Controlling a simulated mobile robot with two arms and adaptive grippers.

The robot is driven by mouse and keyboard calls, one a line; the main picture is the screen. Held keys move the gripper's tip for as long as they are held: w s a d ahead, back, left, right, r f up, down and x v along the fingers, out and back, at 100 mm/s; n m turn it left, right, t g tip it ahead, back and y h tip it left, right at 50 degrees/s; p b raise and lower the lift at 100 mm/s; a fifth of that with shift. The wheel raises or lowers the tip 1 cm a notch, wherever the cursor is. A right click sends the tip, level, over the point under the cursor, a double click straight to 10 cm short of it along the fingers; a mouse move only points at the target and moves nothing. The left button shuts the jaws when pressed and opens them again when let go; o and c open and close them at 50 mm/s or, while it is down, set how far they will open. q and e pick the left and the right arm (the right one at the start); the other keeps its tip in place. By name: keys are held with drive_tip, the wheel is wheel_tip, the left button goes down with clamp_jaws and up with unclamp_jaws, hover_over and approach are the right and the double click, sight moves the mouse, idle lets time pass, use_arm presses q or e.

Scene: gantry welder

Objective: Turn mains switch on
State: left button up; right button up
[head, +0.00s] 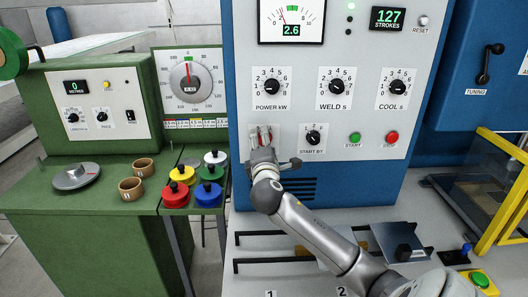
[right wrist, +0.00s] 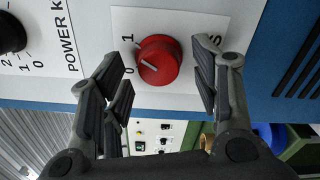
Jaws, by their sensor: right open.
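The mains switch is a red rotary knob (right wrist: 159,60) on a white plate marked 0 and 1, on the welder's front panel. A short white pointer line on it lies on the side toward the two marks. My right gripper (right wrist: 161,66) is open, with one finger to each side of the knob in the right wrist view and visible gaps between. In the head view the right gripper (head: 263,143) is in front of the switch at the panel's lower left and hides most of it. My left gripper is not in view.
The POWER KW dial (head: 271,87) is just above the switch. The START B/1 dial (head: 313,137), green start button (head: 355,138) and red stop button (head: 391,138) are to its right. A green bench (head: 90,230) with several coloured pots stands at left.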

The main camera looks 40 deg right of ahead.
drive_tip(key=v, duration=1.1)
drive_tip(key=shift+s+a, duration=0.2)
drive_tip(key=shift+s, duration=0.1)
